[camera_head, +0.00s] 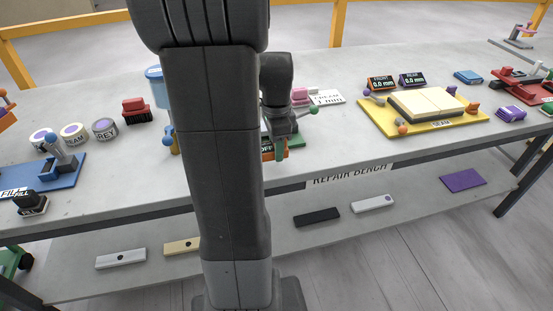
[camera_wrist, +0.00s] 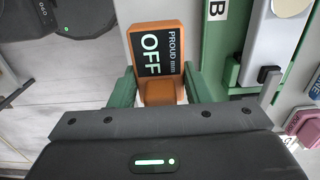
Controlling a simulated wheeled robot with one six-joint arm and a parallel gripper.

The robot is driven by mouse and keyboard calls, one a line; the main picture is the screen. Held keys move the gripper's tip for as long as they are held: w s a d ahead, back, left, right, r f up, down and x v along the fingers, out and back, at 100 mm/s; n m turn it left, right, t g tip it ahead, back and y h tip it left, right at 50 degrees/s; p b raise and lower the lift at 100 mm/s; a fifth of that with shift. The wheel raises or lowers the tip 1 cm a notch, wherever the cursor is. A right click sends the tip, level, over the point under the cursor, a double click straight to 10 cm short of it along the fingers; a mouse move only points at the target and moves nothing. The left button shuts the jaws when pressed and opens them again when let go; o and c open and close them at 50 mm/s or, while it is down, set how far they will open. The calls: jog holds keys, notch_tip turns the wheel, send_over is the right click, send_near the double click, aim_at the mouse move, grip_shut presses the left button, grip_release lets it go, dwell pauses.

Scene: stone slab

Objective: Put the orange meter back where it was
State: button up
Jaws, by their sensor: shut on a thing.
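The orange meter (camera_wrist: 138,28) shows in the wrist view with a dark screen reading "PROUD mm OFF". My gripper (camera_wrist: 158,88) has its two green fingers on either side of the meter's narrower near end, and it is shut on it. In the head view my gripper (camera_head: 282,150) is over the front part of the bench, left of its middle. Only a bit of the meter's screen (camera_head: 267,149) shows there, since my arm hides the rest. I cannot tell whether the meter touches the bench.
A green fixture (camera_wrist: 222,75) marked "B" stands close right of the meter. A pink block (camera_head: 300,96) and a white card (camera_head: 327,98) lie behind my gripper. A yellow board (camera_head: 460,127) is to the right. Bare bench top lies between.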

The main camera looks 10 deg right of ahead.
jog(key=shift+f, duration=1.95)
jog(key=shift+f+b, duration=0.15)
jog(key=shift+b, duration=0.15)
jog(key=o, duration=1.2)
jog(key=shift+c, duration=0.2)
notch_tip(320, 180, up, 12)
jog(key=shift+r+p, duration=0.15)
jog(key=shift+p, duration=0.6)
